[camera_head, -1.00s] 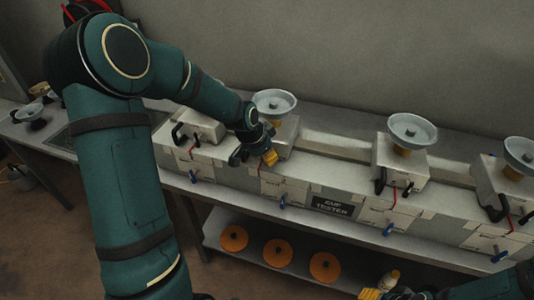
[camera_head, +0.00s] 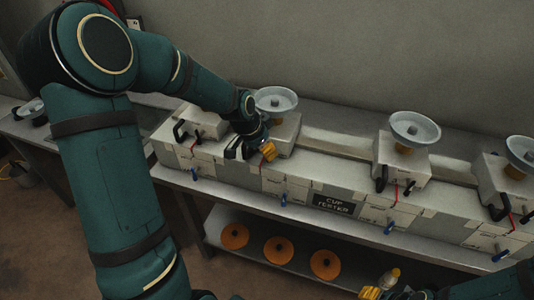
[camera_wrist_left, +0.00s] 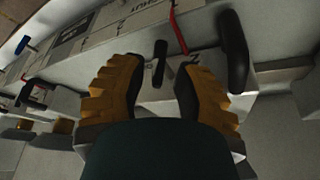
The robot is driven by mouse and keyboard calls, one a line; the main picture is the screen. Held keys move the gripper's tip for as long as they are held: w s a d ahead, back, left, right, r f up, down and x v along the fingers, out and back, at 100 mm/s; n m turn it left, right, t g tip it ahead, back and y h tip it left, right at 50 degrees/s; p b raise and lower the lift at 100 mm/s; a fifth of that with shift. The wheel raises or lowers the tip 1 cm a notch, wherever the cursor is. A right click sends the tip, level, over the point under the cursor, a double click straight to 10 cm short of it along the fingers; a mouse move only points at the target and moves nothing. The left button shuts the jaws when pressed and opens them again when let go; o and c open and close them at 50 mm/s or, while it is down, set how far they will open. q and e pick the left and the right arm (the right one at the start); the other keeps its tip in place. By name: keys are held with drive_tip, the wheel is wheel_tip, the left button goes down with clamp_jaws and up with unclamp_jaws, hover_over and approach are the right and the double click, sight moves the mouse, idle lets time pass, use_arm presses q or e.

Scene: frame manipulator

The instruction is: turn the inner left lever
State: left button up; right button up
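The cup tester (camera_head: 335,206) has a row of stations. My left gripper (camera_head: 266,151) is at the second station from the left, in front of the box under its dish (camera_head: 276,100). In the left wrist view, my left gripper (camera_wrist_left: 159,66) is open. A short black lever (camera_wrist_left: 160,62) stands between its fingertips, with visible gaps on both sides. A thicker black handle (camera_wrist_left: 233,50) is just right of the right finger, beyond a red cable (camera_wrist_left: 178,28). In the head view my arm and gripper hide this lever. My right gripper (camera_head: 380,287) is at the bottom, its fingers apart.
The third station's black handle (camera_head: 381,178) and the leftmost station's black handle (camera_head: 180,130) stand on either side. Blue levers, one below my left gripper (camera_head: 284,200), stick out along the tester's front. Orange discs (camera_head: 280,251) lie on the lower shelf.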

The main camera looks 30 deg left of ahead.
use_arm(q)
drive_tip(key=v, duration=0.9)
drive_tip(key=shift+s+f, duration=0.1)
drive_tip(key=s+d+f+n+g+h, duration=0.1)
drive_tip(key=s+d+f+n, duration=0.1)
drive_tip(key=d+f, duration=0.6)
drive_tip(key=s+d+f+n+g+h, duration=0.1)
drive_tip(key=d+f, duration=0.2)
drive_tip(key=f, duration=1)
drive_tip(key=s+d+f+n+g, duration=0.1)
drive_tip(key=s+d+f+n, duration=0.1)
drive_tip(key=s+d+f, duration=0.45)
drive_tip(key=s+d+f+n+g, duration=0.15)
drive_tip(key=s+d+f, duration=0.25)
drive_tip(key=s+f, duration=0.4)
drive_tip(key=w+d+r+t+b, duration=0.1)
drive_tip(key=w+d+t+b, duration=0.1)
drive_tip(key=w+b, duration=0.2)
drive_tip(key=shift+w+d+r+m, duration=0.3)
drive_tip(key=shift+w+r+m, duration=0.05)
drive_tip(key=shift+w, duration=0.35)
